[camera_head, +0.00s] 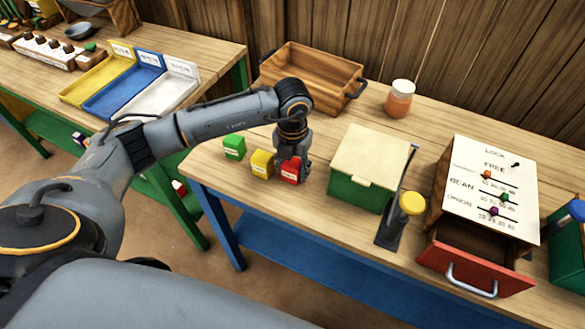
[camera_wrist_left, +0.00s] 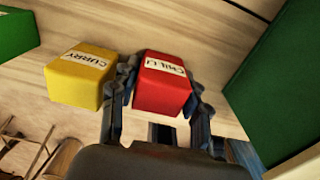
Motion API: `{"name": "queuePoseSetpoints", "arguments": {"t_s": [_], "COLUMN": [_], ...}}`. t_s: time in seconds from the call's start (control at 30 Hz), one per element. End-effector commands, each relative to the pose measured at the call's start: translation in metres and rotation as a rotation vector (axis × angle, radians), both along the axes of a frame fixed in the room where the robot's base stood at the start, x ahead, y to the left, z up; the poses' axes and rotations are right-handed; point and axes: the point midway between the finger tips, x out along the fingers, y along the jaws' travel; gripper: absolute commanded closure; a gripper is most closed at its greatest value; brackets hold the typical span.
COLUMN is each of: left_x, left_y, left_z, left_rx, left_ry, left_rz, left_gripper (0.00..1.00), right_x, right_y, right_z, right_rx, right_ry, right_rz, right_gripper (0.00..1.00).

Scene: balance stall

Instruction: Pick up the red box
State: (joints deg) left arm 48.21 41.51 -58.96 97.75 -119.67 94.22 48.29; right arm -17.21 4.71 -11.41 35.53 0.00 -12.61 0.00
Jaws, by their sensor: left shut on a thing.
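The red box (camera_head: 291,170) stands at the right end of a short row of small boxes on the wooden table. Its label reads CHILLI in the left wrist view (camera_wrist_left: 161,84). My left gripper (camera_head: 300,160) comes down over it from above. In the left wrist view its two fingers lie on either side of the red box, and it is shut on it. The box looks to be at table level; I cannot tell whether it touches the tabletop. My right gripper is in neither view.
A yellow box (camera_head: 262,163) marked CURRY sits close left of the red box, with a green box (camera_head: 234,147) beyond. A larger green box with a cream lid (camera_head: 369,160) stands to the right. A wooden crate (camera_head: 300,62) and jar (camera_head: 399,98) stand behind. An open red drawer (camera_head: 475,268) juts out at right.

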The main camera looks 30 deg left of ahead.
Motion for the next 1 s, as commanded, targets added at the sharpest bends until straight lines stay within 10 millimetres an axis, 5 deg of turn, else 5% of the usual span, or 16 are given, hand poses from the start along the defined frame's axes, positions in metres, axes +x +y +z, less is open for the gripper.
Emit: {"name": "queuePoseSetpoints", "arguments": {"t_s": [0.4,0.7,1.0], "left_x": [0.001,-0.049,-0.109], "left_y": [0.0,-0.022,-0.048], "left_z": [0.034,0.093,0.12], "left_rx": [-0.001,-0.001,-0.001], "left_ry": [-0.007,-0.008,-0.004], "left_rz": [-0.001,-0.007,-0.006], "left_gripper": [0.87,0.87,0.87], "right_x": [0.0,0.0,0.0], "right_y": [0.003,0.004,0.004], "right_z": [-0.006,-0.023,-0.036], "right_rx": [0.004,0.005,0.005], "right_ry": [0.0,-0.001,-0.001], "right_rz": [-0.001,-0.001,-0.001], "right_gripper": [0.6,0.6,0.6]}}
